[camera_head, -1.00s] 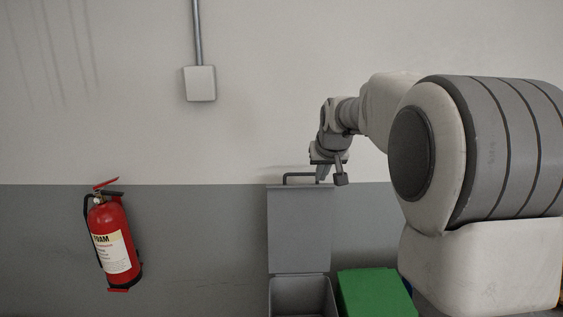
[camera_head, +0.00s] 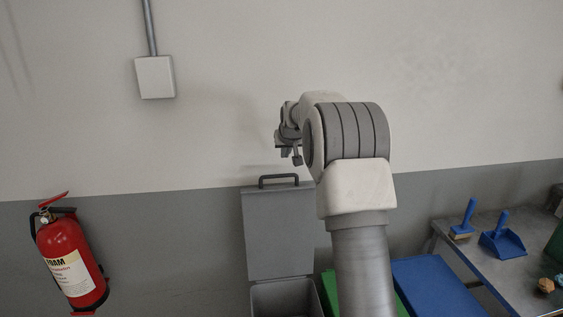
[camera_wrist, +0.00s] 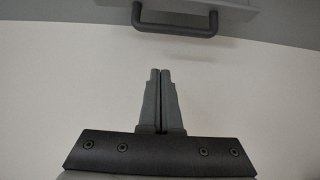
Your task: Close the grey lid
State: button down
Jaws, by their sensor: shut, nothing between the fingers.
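The grey lid (camera_head: 278,232) stands open and upright against the wall, behind the open grey bin (camera_head: 285,298). A dark handle (camera_head: 279,178) sits on its top edge. My gripper (camera_head: 291,158) is above the lid, a little above and right of the handle, apart from it. In the wrist view, my gripper's two fingers (camera_wrist: 160,72) are together with nothing between them. The handle (camera_wrist: 176,30) shows beyond the fingertips, with a clear gap of wall between. The edge of the lid (camera_wrist: 235,8) is at the top of that view.
A green lid (camera_head: 329,290) and a blue lid (camera_head: 437,286) are right of the grey bin, partly behind my arm. A metal table (camera_head: 482,262) with a blue brush (camera_head: 466,216) and blue dustpan (camera_head: 502,238) stands at right. A red extinguisher (camera_head: 68,258) hangs at left.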

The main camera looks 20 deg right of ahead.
jog(key=shift+w+d+f+p, duration=0.1)
jog(key=shift+w+f+p, duration=0.4)
jog(key=shift+f, duration=0.7)
jog(key=shift+w+d+f+p, duration=0.1)
jog(key=shift+w+f+p, duration=0.3)
jog(key=shift+f, duration=0.85)
jog(key=shift+w+d+f+p, duration=0.1)
jog(key=shift+w+f+p, duration=0.15)
jog(key=shift+f+p, duration=0.7)
jog(key=shift+f, duration=0.3)
jog(key=shift+s+a+b, duration=0.1)
jog(key=shift+s+b, duration=0.05)
jog(key=shift+b, duration=0.35)
